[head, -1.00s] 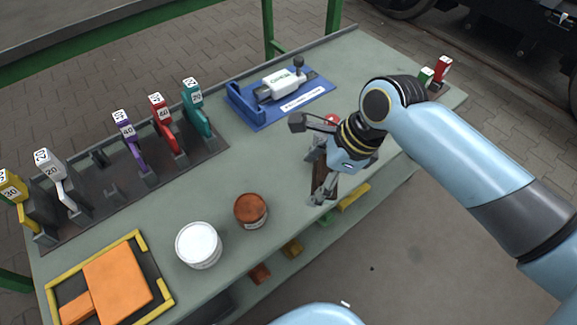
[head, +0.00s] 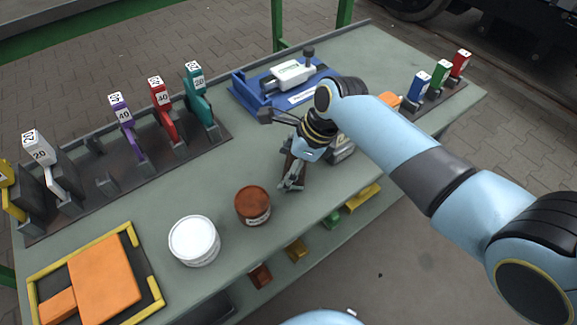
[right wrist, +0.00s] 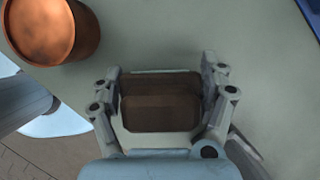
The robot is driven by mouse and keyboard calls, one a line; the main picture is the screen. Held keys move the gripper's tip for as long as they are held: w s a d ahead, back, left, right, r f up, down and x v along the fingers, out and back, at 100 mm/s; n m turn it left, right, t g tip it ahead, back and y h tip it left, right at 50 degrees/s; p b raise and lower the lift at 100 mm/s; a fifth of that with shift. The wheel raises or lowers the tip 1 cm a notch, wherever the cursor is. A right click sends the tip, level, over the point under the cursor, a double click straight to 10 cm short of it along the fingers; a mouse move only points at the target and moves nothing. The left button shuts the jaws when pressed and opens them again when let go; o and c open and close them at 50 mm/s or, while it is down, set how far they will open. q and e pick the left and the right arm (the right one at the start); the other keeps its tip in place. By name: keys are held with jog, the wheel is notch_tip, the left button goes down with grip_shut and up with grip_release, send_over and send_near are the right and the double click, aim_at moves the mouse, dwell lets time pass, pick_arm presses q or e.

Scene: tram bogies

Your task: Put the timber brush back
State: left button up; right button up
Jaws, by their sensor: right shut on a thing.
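The timber brush shows as a brown block (right wrist: 160,103) between the fingers of my right gripper (right wrist: 163,88) in the right wrist view. The fingers are shut on its two sides. In the head view my right gripper (head: 291,184) points down over the bench, behind and right of a rust-brown tub. The brush is mostly hidden there by the gripper, and I cannot tell whether it touches the bench. My left gripper is not in view.
A dark rack (head: 190,157) with numbered coloured holders stands at the left back. A white tub (head: 194,241), the rust-brown tub (head: 252,206) and an orange block in a yellow-edged tray (head: 103,275) are in front. A blue tray (head: 244,92) lies behind the gripper.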

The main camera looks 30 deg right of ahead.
jog(key=o, duration=1.1)
jog(key=p+v, duration=0.4)
jog(key=v, duration=0.8)
jog(key=shift+p, duration=0.35)
